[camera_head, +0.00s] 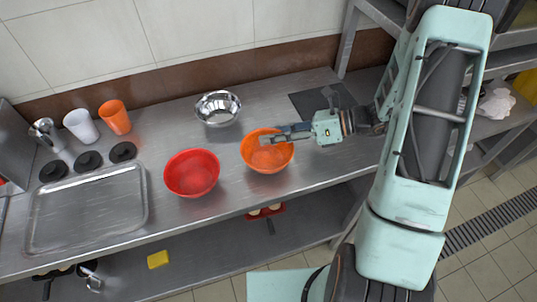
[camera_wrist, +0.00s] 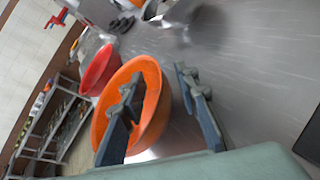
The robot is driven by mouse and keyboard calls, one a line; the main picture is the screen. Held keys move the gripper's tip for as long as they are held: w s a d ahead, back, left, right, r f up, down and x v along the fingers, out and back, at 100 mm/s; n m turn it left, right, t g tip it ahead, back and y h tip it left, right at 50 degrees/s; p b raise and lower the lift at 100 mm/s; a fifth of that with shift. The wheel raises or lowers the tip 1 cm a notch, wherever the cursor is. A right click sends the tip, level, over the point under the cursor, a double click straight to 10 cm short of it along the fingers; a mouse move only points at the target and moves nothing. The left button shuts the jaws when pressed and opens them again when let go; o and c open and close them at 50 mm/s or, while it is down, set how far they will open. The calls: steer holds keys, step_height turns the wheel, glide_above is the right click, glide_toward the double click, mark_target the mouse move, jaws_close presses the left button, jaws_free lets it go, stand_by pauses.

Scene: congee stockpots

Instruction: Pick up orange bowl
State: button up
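The orange bowl (camera_head: 268,162) stands upright on the steel counter, to the right of the red bowl. My gripper (camera_head: 268,138) reaches in from the right at the bowl's far rim. In the wrist view the orange bowl (camera_wrist: 148,88) fills the middle. My gripper (camera_wrist: 160,95) is open there, with one finger over the inside of the bowl and the other outside it. The bowl's wall lies between the two fingers. I see a gap between the wall and the outer finger; contact with the inner finger cannot be told.
A red bowl (camera_head: 192,173) stands close left of the orange bowl, and a metal bowl (camera_head: 218,108) stands behind. A tray (camera_head: 88,208), cups (camera_head: 115,117) and black lids (camera_head: 88,160) are at the left. A dark mat (camera_head: 309,103) lies at the right. The counter's front strip is clear.

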jaws_close()
steer(key=shift+r, duration=0.1)
stand_by(0.4)
